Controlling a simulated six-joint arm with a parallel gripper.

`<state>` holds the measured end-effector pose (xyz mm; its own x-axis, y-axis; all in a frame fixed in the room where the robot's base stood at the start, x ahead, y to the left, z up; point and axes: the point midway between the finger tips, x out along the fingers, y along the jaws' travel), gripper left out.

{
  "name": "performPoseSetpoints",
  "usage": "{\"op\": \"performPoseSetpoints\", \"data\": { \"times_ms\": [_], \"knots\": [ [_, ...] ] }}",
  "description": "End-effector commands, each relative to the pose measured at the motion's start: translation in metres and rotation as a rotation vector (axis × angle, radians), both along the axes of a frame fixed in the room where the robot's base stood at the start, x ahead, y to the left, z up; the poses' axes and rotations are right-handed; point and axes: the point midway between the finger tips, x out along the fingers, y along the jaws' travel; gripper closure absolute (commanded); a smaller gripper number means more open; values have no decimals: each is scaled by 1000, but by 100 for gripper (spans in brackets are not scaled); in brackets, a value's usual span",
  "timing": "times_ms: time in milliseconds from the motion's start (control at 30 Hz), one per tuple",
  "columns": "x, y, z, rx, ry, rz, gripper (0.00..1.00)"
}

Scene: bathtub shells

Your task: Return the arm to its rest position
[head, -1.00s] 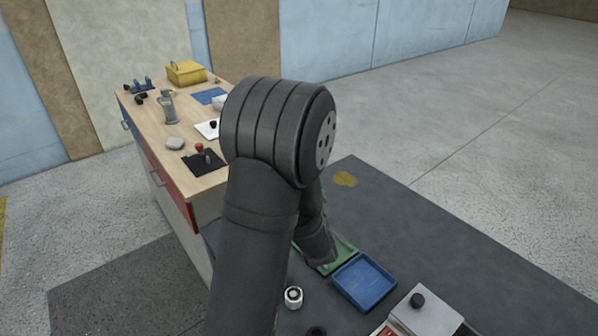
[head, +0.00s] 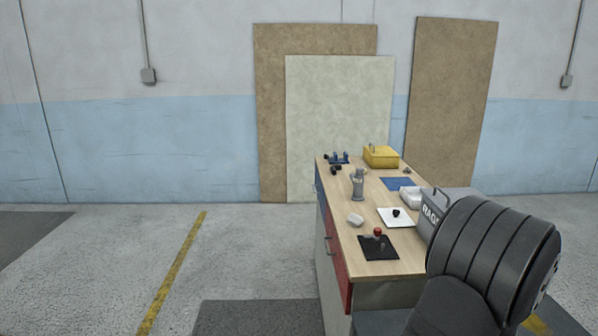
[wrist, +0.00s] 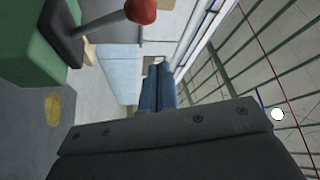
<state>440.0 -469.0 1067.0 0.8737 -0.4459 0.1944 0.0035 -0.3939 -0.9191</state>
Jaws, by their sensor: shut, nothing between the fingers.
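My arm (head: 490,265) shows in the head view only as a dark ribbed joint and link at the lower right. My gripper (wrist: 158,75) is not visible in the head view. In the wrist view its two dark blue fingers lie side by side beyond the dark wrist housing, shut with nothing between them. The wrist view is turned on its side and looks out across the room.
A wooden-topped bench (head: 350,222) stands left of my arm, carrying a yellow box (head: 380,156), a grey metal fixture (head: 358,184) and a black plate (head: 378,247). A red-knobbed lever (wrist: 140,10) shows in the wrist view. Open floor (head: 240,250) lies left of the bench.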

Motion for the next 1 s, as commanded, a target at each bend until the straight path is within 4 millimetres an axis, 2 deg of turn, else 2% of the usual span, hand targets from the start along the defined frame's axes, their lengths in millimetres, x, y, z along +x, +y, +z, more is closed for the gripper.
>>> {"op": "performPoseSetpoints", "data": {
  "times_ms": [600,1000],
  "knots": [
    [36,-42,-9,468,-1,-23,100],
    [35,-52,-15,590,0,-23,100]
  ]
}}
